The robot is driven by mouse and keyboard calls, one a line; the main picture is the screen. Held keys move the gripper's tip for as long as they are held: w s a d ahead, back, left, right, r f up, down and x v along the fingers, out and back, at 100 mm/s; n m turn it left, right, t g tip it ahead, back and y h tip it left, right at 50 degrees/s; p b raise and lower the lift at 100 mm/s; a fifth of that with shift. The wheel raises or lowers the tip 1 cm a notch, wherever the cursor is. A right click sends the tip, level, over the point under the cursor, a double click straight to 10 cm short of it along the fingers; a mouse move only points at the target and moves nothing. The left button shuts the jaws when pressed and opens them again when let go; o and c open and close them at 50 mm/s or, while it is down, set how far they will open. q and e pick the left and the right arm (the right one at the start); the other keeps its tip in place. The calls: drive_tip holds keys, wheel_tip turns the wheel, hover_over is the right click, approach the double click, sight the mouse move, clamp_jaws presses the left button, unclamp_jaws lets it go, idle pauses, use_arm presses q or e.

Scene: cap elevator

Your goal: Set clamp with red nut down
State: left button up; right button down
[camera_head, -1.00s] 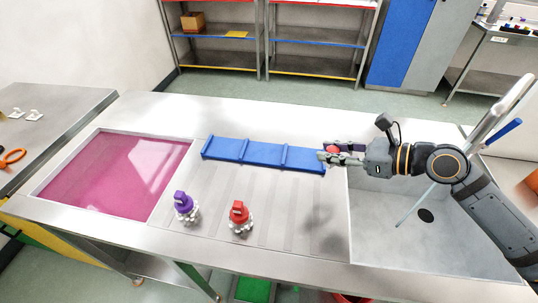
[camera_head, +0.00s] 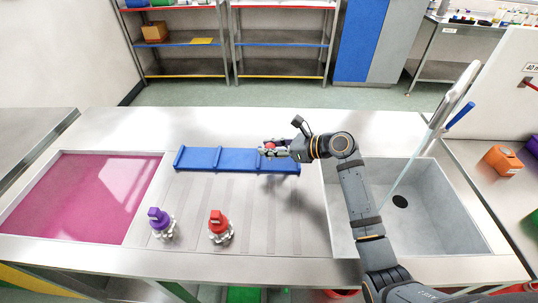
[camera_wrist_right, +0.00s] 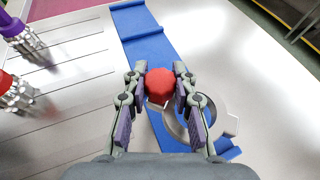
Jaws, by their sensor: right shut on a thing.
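My right gripper (camera_head: 268,148) is over the right part of the blue rack (camera_head: 217,158) on the steel table. In the right wrist view, its two fingers (camera_wrist_right: 160,88) are closed on a red nut (camera_wrist_right: 159,85). A round metal clamp ring (camera_wrist_right: 207,118) shows below and right of the nut, over the blue rack (camera_wrist_right: 152,50). I cannot tell whether the clamp touches the rack. In the head view the red nut (camera_head: 270,146) shows small between the fingers and the clamp is mostly hidden. My left gripper is not in view.
A purple-topped fitting (camera_head: 160,222) and a red-topped fitting (camera_head: 219,226) stand upright at the front of the ribbed table area. A pink basin (camera_head: 80,195) lies left. A sink (camera_head: 430,215) with a tall tap lies right. The ribbed surface before the rack is mostly clear.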

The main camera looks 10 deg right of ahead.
drive_tip(key=shift+w+a+f, duration=0.1)
drive_tip(key=shift+f, duration=0.8)
drive_tip(key=shift+w+a+f, duration=0.1)
drive_tip(key=shift+f, duration=0.8)
drive_tip(key=c, duration=1.1)
unclamp_jaws()
drive_tip(key=shift+f, duration=0.15)
drive_tip(key=shift+s+d+r, duration=0.1)
drive_tip(key=shift+d+r, duration=0.1)
drive_tip(key=v, duration=1)
drive_tip(key=shift+s+d, duration=0.2)
drive_tip(key=shift+d, duration=0.05)
drive_tip(key=shift+s+d+r, duration=0.3)
drive_tip(key=shift+d, duration=0.05)
